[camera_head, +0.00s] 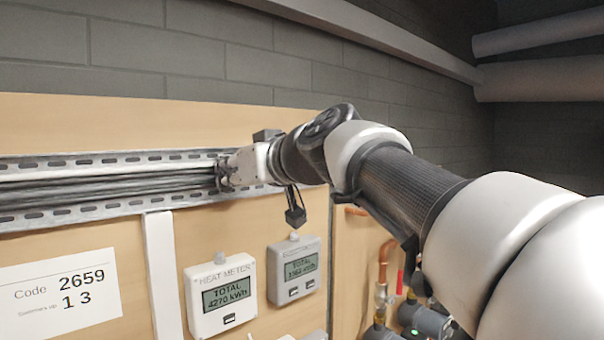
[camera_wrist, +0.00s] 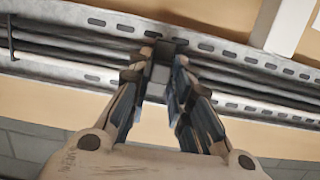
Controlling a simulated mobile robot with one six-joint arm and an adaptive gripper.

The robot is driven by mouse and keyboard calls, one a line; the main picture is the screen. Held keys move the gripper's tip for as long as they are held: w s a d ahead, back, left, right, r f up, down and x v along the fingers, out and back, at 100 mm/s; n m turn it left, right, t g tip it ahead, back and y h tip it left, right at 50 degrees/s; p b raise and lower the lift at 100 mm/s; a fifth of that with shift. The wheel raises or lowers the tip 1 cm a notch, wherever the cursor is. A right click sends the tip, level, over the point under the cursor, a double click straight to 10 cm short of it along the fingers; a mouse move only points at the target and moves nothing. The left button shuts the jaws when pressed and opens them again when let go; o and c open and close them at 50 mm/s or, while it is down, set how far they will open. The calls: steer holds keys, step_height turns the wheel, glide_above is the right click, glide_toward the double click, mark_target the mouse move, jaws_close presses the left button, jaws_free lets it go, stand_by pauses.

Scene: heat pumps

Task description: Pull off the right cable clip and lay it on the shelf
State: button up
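In the wrist view, my gripper (camera_wrist: 160,72) reaches to the slotted metal rail (camera_wrist: 260,60) and its bundle of dark cables (camera_wrist: 240,82). Its two fingers are drawn close together on a small grey cable clip (camera_wrist: 159,76) at the cables. The clip is partly hidden by the fingers. A second, thin black clip (camera_wrist: 12,38) crosses the cables at the far left of the wrist view. In the head view, my gripper (camera_head: 224,174) is at the rail, with a dark edge at its tip; the clip is mostly hidden there.
Below the rail in the head view are a white heat meter (camera_head: 221,295), a grey meter (camera_head: 294,270) and a code label (camera_head: 60,297). A white vertical trunk (camera_head: 162,270) runs down beside them. Copper pipes (camera_head: 385,262) stand at lower right. No shelf is clearly visible.

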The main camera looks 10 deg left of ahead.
jaws_close()
stand_by(0.3)
steer(key=f+b+v, duration=0.1)
steer(key=b+v, duration=0.3)
steer(key=v, duration=0.3)
steer(key=shift+s+b, duration=0.2)
steer(key=shift+b, duration=0.15)
stand_by(0.4)
steer(key=shift+d+f, duration=0.1)
steer(key=shift+f, duration=0.05)
